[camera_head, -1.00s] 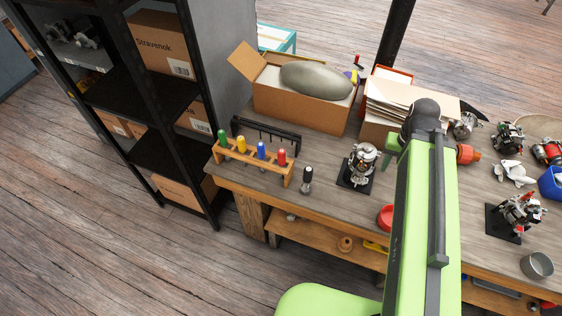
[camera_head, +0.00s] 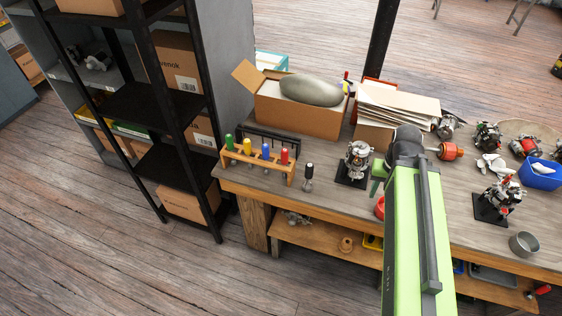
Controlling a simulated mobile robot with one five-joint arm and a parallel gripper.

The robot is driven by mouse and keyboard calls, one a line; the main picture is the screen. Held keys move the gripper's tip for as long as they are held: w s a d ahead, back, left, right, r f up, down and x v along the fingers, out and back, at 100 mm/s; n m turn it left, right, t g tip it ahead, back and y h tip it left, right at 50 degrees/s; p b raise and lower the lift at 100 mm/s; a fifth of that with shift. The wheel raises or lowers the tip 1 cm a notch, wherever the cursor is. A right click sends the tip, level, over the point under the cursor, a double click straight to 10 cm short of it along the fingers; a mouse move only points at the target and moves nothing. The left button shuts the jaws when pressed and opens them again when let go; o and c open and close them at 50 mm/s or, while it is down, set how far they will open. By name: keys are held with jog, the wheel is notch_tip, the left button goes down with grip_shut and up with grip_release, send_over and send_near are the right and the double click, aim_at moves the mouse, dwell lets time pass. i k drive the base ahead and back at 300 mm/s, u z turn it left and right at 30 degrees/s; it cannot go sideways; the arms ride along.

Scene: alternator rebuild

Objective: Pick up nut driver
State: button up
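A wooden rack (camera_head: 232,160) stands at the left end of the workbench. It holds upright drivers with green (camera_head: 229,141), yellow (camera_head: 247,146), blue (camera_head: 265,151) and red (camera_head: 284,156) handles. A separate dark-handled tool (camera_head: 309,173) stands upright on the bench just right of the rack. I cannot tell from this distance which of these is the nut driver. My green arm reaches up over the bench front, right of the rack and the dark-handled tool.
An alternator part on a black stand (camera_head: 357,162) is between the dark-handled tool and my arm. A cardboard box (camera_head: 300,118) and a box of papers (camera_head: 396,106) stand behind. A black shelf unit (camera_head: 205,190) is at the left. The floor before the bench is clear.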

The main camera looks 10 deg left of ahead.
aim_at(285, 152)
jog(key=u, duration=0.6)
jog(key=k, duration=0.15)
jog(key=u, duration=3.4)
jog(key=k, duration=1.05)
jog(key=z, duration=1.3)
jog(key=i, duration=1.05)
jog(key=u, duration=0.15)
